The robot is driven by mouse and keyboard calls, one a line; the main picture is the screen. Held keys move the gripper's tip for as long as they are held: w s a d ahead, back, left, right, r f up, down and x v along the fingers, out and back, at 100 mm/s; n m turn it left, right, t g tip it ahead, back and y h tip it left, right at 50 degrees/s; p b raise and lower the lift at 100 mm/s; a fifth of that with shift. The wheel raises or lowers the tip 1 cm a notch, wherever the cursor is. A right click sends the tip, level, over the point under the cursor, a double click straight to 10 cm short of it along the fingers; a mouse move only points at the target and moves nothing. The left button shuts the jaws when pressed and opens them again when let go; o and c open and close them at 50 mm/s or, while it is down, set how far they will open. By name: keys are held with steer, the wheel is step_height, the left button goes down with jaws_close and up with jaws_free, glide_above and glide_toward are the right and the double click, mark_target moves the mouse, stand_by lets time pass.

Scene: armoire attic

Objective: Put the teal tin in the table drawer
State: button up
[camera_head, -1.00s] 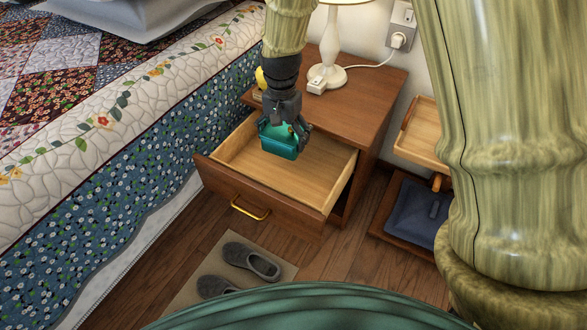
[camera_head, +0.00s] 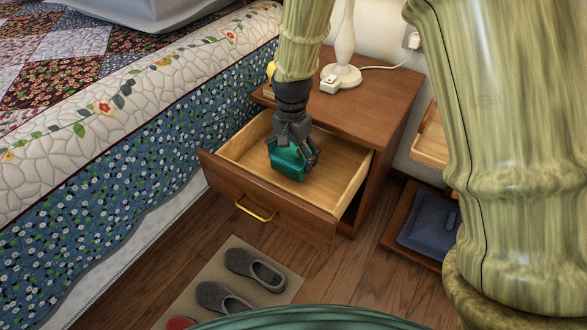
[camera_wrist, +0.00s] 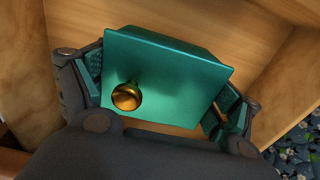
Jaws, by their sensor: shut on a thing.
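The teal tin (camera_head: 287,164) is held by my gripper (camera_head: 293,150) within the open table drawer (camera_head: 238,190). In the wrist view the tin (camera_wrist: 165,75) shows its lid with a round brass knob. The fingers of my gripper (camera_wrist: 155,100) are shut on two opposite sides of it. The drawer's pale wooden floor (camera_wrist: 255,30) shows behind the tin. The drawer is pulled well out of the nightstand and looks otherwise empty. I cannot tell whether the tin touches the drawer floor.
A white lamp (camera_head: 342,72) and a small yellow object (camera_head: 270,70) stand on the nightstand top (camera_head: 375,95). The bed with its quilt (camera_head: 120,150) is close on the left. Grey slippers (camera_head: 255,268) lie on a mat in front. Wooden trays (camera_head: 432,140) are at the right.

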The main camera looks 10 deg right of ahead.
mark_target(292, 152)
steer(key=shift+f+b, duration=0.85)
steer(key=shift+f, duration=1)
steer(key=shift+r, duration=0.1)
steer(key=o, duration=0.9)
step_height(292, 152, up, 12)
steer(key=p, duration=0.6)
